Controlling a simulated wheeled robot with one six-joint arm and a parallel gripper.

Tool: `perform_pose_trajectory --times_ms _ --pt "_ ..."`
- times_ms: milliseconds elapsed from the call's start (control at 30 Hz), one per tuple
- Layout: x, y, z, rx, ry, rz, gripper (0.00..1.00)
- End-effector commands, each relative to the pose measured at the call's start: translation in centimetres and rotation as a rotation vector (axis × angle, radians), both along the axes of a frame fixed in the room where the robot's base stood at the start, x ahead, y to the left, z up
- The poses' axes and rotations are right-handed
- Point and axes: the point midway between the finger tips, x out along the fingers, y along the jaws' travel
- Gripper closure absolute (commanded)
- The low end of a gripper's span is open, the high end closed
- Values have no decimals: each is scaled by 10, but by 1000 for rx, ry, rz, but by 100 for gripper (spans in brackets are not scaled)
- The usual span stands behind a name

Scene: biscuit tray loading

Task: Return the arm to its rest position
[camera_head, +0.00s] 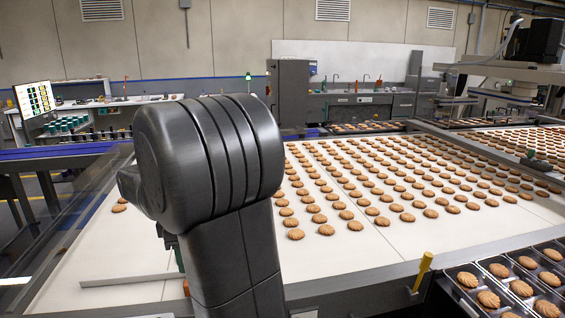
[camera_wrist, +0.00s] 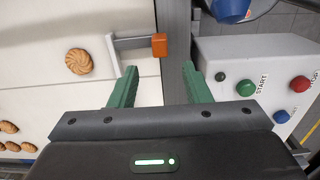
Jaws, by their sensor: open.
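My gripper (camera_wrist: 160,88) shows in the wrist view with two green fingers spread apart and nothing between them. It is above the edge of the white conveyor, with a control box on its right side. In the head view my dark arm stands large in the left middle and hides most of the gripper. Biscuits (camera_head: 355,226) lie in rows on the white conveyor belt (camera_head: 430,238). One biscuit (camera_wrist: 78,61) lies left of the fingers in the wrist view, apart from them.
A control box (camera_wrist: 238,58) with START and STOP buttons is close to the right finger. A metal bracket with an orange block (camera_wrist: 159,45) stands at the belt edge. Black trays (camera_head: 464,291) with biscuits are at the lower right, near a yellow peg (camera_head: 423,270).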

Motion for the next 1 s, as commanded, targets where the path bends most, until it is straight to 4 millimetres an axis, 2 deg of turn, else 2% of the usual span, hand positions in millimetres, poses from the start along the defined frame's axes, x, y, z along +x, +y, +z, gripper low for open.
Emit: perform_pose_trajectory --times_ms 33,300,533,700,1000 --pt "-1 0 -12 -3 3 0 56" --pt "-1 -1 -65 -3 3 0 56" --pt "-1 -1 -99 -3 3 0 56" --pt "-12 -3 -96 0 0 0 56" --pt "-13 -3 -96 0 1 -1 56"
